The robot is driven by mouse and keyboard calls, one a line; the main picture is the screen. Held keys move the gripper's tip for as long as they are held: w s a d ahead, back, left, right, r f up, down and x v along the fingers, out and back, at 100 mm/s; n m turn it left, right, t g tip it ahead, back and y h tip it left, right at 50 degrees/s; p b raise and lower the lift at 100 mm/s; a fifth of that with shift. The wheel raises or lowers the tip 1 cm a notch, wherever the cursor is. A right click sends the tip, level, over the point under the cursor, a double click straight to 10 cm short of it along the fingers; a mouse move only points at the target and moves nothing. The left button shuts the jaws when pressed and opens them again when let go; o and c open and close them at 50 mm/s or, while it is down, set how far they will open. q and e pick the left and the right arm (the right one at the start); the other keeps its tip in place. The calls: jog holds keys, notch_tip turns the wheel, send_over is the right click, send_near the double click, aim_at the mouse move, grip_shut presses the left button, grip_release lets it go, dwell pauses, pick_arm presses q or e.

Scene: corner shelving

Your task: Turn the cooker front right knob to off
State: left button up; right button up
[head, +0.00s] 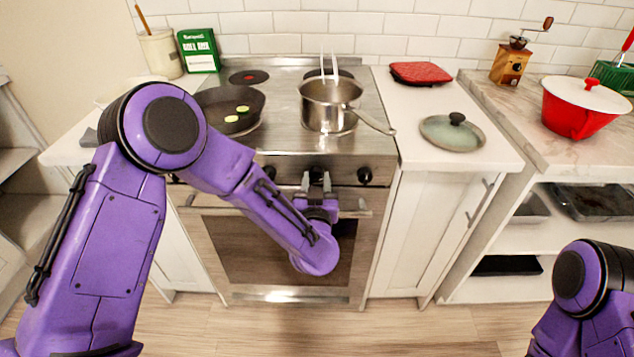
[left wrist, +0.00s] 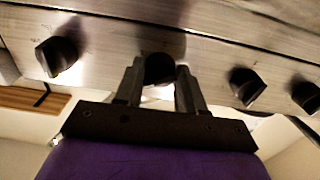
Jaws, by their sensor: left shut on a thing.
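The cooker (head: 290,245) has a row of black knobs on its steel front panel. The rightmost knob (head: 364,175) stands free, and another knob (head: 268,172) shows left of my gripper. My left gripper (head: 317,180) is shut on the knob between these two, which also shows in the left wrist view (left wrist: 160,68) with a finger on each side. The left wrist view also shows one free knob (left wrist: 57,56) to its left and two to its right. The held knob's pointer angle is hidden. My right gripper is out of view; only part of that arm shows at lower right.
A steel saucepan (head: 325,108) stands on the front right hob, its handle jutting right. A frying pan (head: 238,120) with green slices stands at left, partly behind my arm. A lid (head: 452,132) lies on the right counter. The oven handle (head: 358,212) runs below the knobs.

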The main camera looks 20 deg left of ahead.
pick_arm(q)
jog(key=shift+n, duration=0.3)
jog(key=n+b, duration=0.3)
jog(key=n, duration=0.8)
jog(key=shift+n, duration=0.3)
dwell(0.5)
jog(key=o, duration=1)
jog(key=shift+o, duration=0.2)
jog(key=shift+s+d, duration=0.1)
jog(key=b+v, duration=0.1)
jog(key=v, duration=0.9)
jog(key=shift+s, duration=0.2)
